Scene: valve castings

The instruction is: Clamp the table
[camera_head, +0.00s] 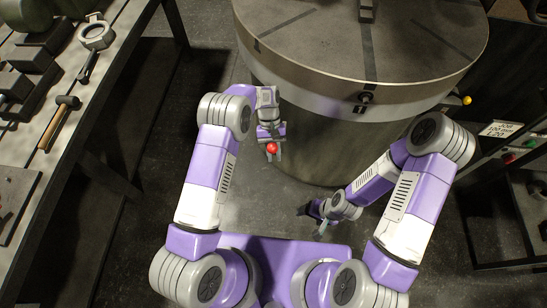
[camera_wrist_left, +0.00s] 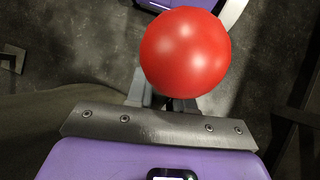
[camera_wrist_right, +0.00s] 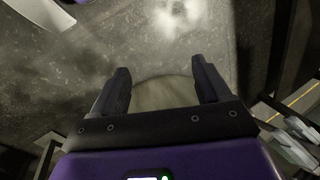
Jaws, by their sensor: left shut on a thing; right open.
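The large round table (camera_head: 330,45) has a grey slotted top and stands on a thick drum in front of me. A red ball knob (camera_head: 272,148) shows at the drum's left front; it fills the upper middle of the left wrist view (camera_wrist_left: 185,52). My left gripper (camera_head: 273,155) is shut at the red ball knob, and the ball hides most of its fingers. Whether a lever runs from the ball to the table is hidden. My right gripper (camera_head: 321,224) is low, in front of the drum, with its fingers (camera_wrist_right: 160,88) apart and nothing between them.
A bench (camera_head: 110,18) on the left carries a hammer (camera_head: 58,122), a ring-ended tool (camera_head: 95,38) and dark blocks. A yellow knob (camera_head: 467,100) shows at the table's right side, near a label plate (camera_head: 500,129). Bare dark floor lies between my arms.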

